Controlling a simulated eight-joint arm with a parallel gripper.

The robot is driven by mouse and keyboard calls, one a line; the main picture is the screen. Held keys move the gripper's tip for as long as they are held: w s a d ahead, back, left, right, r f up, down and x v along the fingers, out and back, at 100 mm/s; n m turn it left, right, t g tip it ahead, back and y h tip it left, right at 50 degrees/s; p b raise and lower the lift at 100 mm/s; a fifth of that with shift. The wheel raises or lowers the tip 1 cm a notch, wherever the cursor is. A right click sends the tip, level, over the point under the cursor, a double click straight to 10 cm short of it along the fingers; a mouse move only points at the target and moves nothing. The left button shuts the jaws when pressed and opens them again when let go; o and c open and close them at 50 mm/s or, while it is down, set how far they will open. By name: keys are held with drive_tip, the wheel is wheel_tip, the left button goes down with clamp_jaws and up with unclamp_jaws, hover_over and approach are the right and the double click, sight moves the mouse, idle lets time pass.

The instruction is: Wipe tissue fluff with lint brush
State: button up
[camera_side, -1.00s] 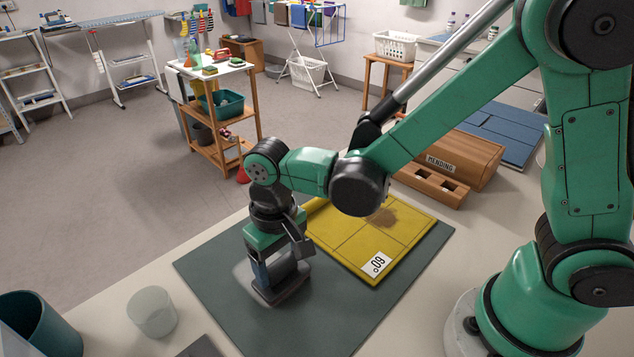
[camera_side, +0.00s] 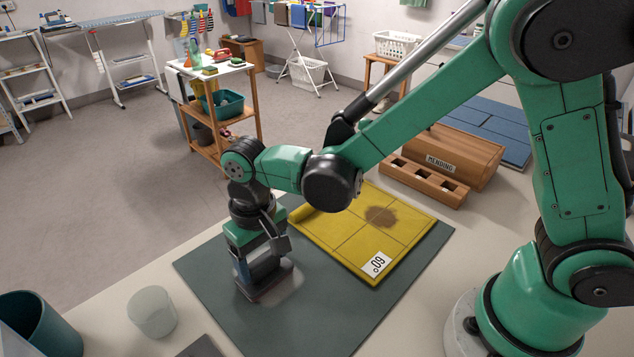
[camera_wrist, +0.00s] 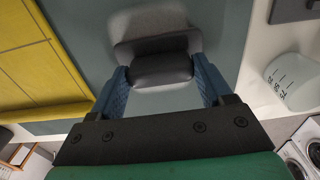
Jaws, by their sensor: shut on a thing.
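A grey-brown fuzzy patch (camera_side: 381,216) sits on the cloth's far right part. My gripper (camera_side: 262,280) is low over the mat, left of the cloth and apart from it. In the wrist view its blue fingers (camera_wrist: 160,85) are shut on the dark grey lint brush (camera_wrist: 160,70). The brush is close to the mat; I cannot tell whether it touches. Its underside is hidden.
A frosted cup (camera_side: 152,312) and a teal bin (camera_side: 40,325) stand at the front left, with a dark flat piece (camera_side: 202,347) near them. A wooden "MENDING" box (camera_side: 450,160) stands behind the cloth. The mat's front part is clear.

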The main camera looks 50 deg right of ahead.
drive_tip(key=shift+w+r, duration=0.1)
drive_tip(key=shift+w, duration=2.65)
drive_tip(key=shift+s, duration=5.3)
wheel_tip(320, 180, up, 8)
